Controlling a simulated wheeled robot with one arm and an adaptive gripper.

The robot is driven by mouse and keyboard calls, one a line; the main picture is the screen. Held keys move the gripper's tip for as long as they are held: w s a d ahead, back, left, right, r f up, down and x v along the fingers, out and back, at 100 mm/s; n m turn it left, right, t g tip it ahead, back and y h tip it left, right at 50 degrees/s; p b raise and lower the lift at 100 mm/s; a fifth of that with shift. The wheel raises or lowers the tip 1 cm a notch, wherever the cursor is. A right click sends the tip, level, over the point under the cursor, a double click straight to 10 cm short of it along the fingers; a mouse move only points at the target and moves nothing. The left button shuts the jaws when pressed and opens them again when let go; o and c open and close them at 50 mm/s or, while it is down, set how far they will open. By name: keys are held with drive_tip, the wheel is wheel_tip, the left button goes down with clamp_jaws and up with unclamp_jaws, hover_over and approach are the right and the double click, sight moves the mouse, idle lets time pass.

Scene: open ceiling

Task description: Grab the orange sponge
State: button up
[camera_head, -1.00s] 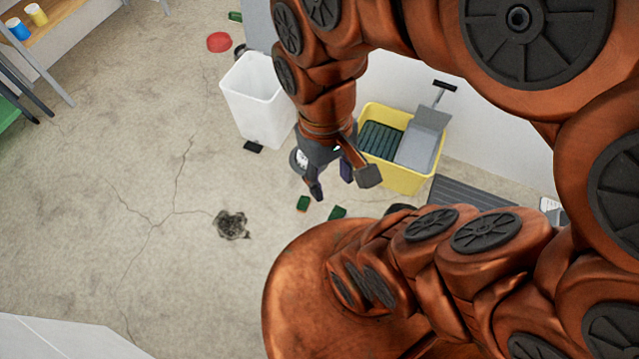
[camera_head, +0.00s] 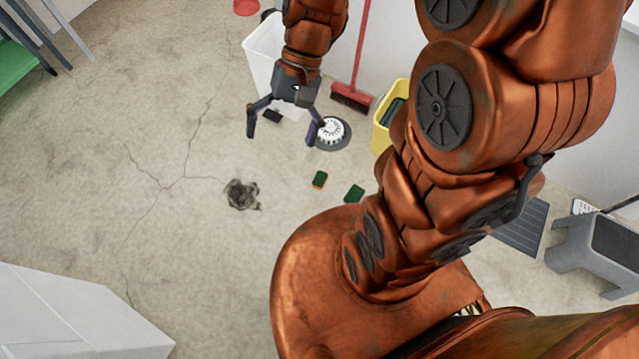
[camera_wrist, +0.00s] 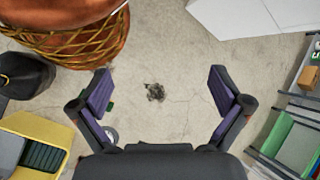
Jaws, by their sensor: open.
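Two small sponges lie on the concrete floor in the head view. One sponge (camera_head: 319,180) has a dark green top and an orange lower edge. The other sponge (camera_head: 354,193) shows mostly green and lies just right of it. My gripper (camera_head: 281,137) is open and empty, its fingers spread wide. It appears up and left of the sponges in the head view, apart from them.
A round white and grey disc (camera_head: 332,131) is close to my right finger. A white bin (camera_head: 262,52), a red broom (camera_head: 352,95) and a yellow bucket (camera_head: 383,125) stand behind. A dark broken patch (camera_head: 242,194) marks the floor.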

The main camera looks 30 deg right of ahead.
drive_tip(key=w+f+m+t+y+b, duration=0.2)
drive_tip(key=w+f+m+y+b, duration=0.55)
drive_tip(key=w+f, duration=0.9)
drive_tip(key=m+t+h+b, duration=0.2)
drive_tip(key=m+t+b, duration=1.05)
drive_tip(key=b, duration=0.55)
hover_over(320, 179)
wheel_tip(320, 179, down, 52)
drive_tip(key=f+m+g, duration=0.1)
drive_tip(key=m, duration=0.1)
drive_tip(key=s+d+f+m+b, duration=0.1)
drive_tip(key=f, duration=0.2)
drive_tip(key=s+d+f+h+b, duration=0.1)
drive_tip(key=s+f, duration=0.1)
drive_tip(key=f, duration=0.2)
drive_tip(key=s+d+f+m+t+h+b, duration=0.1)
drive_tip(key=d+f, duration=0.1)
drive_tip(key=f, duration=0.2)
drive_tip(key=shift+s+f+m+h, duration=0.2)
drive_tip(key=shift+m+h, duration=0.05)
drive_tip(key=shift+m, duration=0.05)
drive_tip(key=shift+w+a+f+b, duration=0.25)
drive_tip(key=shift+w+f+b, duration=0.05)
drive_tip(key=shift+f+b, duration=0.1)
drive_tip(key=shift+b+x, duration=1.5)
drive_tip(key=shift+x, duration=1.85)
drive_tip(key=shift+a+r, duration=0.1)
drive_tip(key=shift+r, duration=0.15)
